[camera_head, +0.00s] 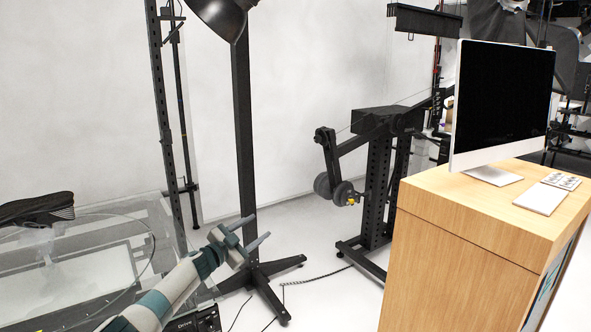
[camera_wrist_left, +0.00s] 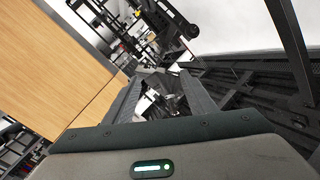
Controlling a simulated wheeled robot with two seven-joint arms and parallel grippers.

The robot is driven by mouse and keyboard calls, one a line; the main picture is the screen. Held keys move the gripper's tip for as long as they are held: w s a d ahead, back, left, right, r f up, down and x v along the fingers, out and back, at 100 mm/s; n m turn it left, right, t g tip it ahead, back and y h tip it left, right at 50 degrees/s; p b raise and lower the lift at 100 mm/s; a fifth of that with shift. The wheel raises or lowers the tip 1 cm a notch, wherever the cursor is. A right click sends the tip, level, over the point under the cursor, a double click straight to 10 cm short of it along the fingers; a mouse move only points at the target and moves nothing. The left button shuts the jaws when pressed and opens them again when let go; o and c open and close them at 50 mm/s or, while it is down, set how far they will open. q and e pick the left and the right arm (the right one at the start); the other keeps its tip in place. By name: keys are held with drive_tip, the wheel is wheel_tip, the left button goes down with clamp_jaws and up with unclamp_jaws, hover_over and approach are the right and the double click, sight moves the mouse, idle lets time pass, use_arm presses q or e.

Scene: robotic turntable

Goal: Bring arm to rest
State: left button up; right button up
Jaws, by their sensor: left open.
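My left gripper (camera_head: 252,230) is raised in the lower left of the head view, at the end of my left arm. Its two fingers are spread apart with nothing between them. In the left wrist view the gripper (camera_wrist_left: 160,95) shows both dark fingers apart and empty, with dark equipment visible beyond them. The arm reaches up and to the right, in front of the glass table's right edge and the lamp stand's foot. My right gripper is in neither view.
A glass table (camera_head: 95,207) stands at the left. A black lamp stand (camera_head: 244,150) rises behind my gripper. A black mechanical stand (camera_head: 377,185) is farther right. A wooden desk (camera_head: 460,262) with a monitor (camera_head: 503,100) fills the right side. White floor lies between.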

use_arm(q)
drive_tip(key=s+a+f+n+y, duration=0.1)
drive_tip(key=s+f+n, duration=0.15)
drive_tip(key=f, duration=0.55)
drive_tip(key=s+a+f+n+y, duration=0.1)
drive_tip(key=s+f+y, duration=0.15)
drive_tip(key=f, duration=0.65)
drive_tip(key=s+a+f+n+g+y+b, duration=0.1)
drive_tip(key=s+a+f+n+g+y, duration=0.15)
drive_tip(key=s+f, duration=1.35)
drive_tip(key=s+a+f+n+g+y, duration=0.25)
drive_tip(key=s+f, duration=1.05)
drive_tip(key=f, duration=0.8)
drive_tip(key=s+a+f+n+g, duration=0.1)
drive_tip(key=s+f, duration=0.4)
drive_tip(key=s, duration=0.4)
drive_tip(key=s+a+f+g+y, duration=0.1)
drive_tip(key=s+f+g, duration=0.1)
drive_tip(key=s+f, duration=0.5)
drive_tip(key=s+a+f+n+g, duration=0.1)
drive_tip(key=s+a+f, duration=0.15)
drive_tip(key=s, duration=0.95)
drive_tip(key=s+f+g, duration=0.2)
drive_tip(key=s, duration=1.2)
drive_tip(key=s+a+f+g, duration=0.1)
drive_tip(key=s+f+g, duration=0.1)
drive_tip(key=s, duration=1.3)
drive_tip(key=shift+f+n+g+y+b, duration=0.4)
drive_tip(key=shift+f+n+y+b, duration=0.05)
drive_tip(key=shift+f, duration=0.15)
